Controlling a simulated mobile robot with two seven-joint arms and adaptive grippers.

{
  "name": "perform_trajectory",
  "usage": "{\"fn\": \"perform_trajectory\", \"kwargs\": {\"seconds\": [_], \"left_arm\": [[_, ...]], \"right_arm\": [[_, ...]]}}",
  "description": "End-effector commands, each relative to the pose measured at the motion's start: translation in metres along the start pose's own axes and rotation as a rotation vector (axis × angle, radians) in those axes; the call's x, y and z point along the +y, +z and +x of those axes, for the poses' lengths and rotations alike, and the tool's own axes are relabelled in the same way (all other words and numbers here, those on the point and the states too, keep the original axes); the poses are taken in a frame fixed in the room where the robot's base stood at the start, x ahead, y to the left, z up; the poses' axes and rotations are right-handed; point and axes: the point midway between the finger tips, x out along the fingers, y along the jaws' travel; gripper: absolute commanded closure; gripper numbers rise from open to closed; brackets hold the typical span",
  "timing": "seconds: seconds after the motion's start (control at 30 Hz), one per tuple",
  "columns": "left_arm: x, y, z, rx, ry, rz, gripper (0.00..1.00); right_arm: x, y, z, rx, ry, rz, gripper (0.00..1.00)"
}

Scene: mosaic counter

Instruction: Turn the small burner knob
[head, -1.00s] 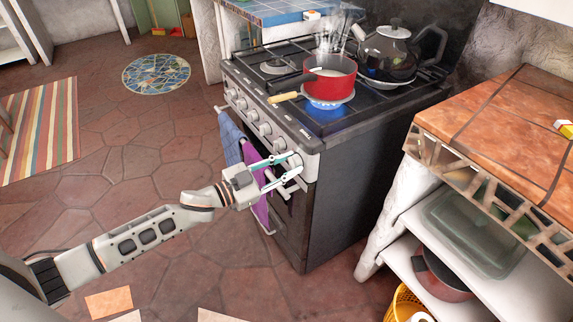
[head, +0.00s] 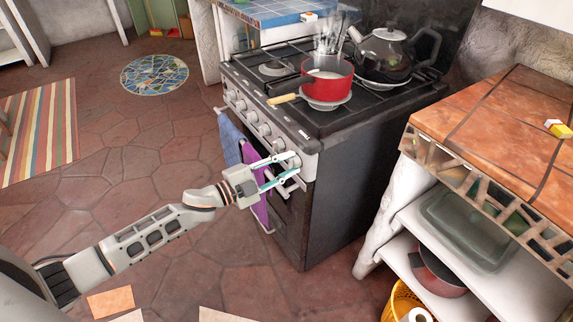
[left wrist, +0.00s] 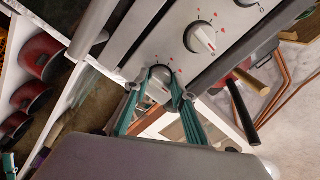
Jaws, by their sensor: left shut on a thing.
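The stove (head: 330,190) has a row of white knobs along its front panel. My left gripper (head: 294,165) reaches in from the left at the near right end of this row. In the left wrist view, its teal fingertips (left wrist: 161,84) are shut around a white knob (left wrist: 159,92), one on each side, with red marks on the panel around it. A neighbouring knob (left wrist: 203,38) stands free above right. A red pot (head: 327,76) with a light content sits on a near burner, and no flame shows beneath it. My right gripper is not in view.
A black kettle (head: 384,55) stands behind the red pot. Purple (head: 257,165) and blue (head: 230,137) towels hang on the stove front beside my gripper. A tiled counter (head: 500,120) with shelves stands at right. The floor at left is mostly clear.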

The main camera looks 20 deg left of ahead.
Motion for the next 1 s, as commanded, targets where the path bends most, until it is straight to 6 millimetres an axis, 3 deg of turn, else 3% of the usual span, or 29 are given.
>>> {"fn": "perform_trajectory", "kwargs": {"seconds": [0.5, 0.53, 0.6, 1.0], "left_arm": [[0.0007, -0.0003, 0.0001, 0.0, 0.001, 0.022, 0.96], [0.0006, -0.0003, 0.0001, 0.0, 0.001, 0.022, 0.72], [0.0006, -0.0003, 0.0001, 0.0, 0.001, 0.021, 0.58], [0.0007, 0.0001, -0.0036, 0.0, 0.001, 0.019, 0.58]], "right_arm": [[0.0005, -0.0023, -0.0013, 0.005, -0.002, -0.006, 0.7], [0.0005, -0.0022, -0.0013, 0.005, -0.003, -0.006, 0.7], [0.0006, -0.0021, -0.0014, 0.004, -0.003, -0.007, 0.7], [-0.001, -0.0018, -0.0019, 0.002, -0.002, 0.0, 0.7]]}}
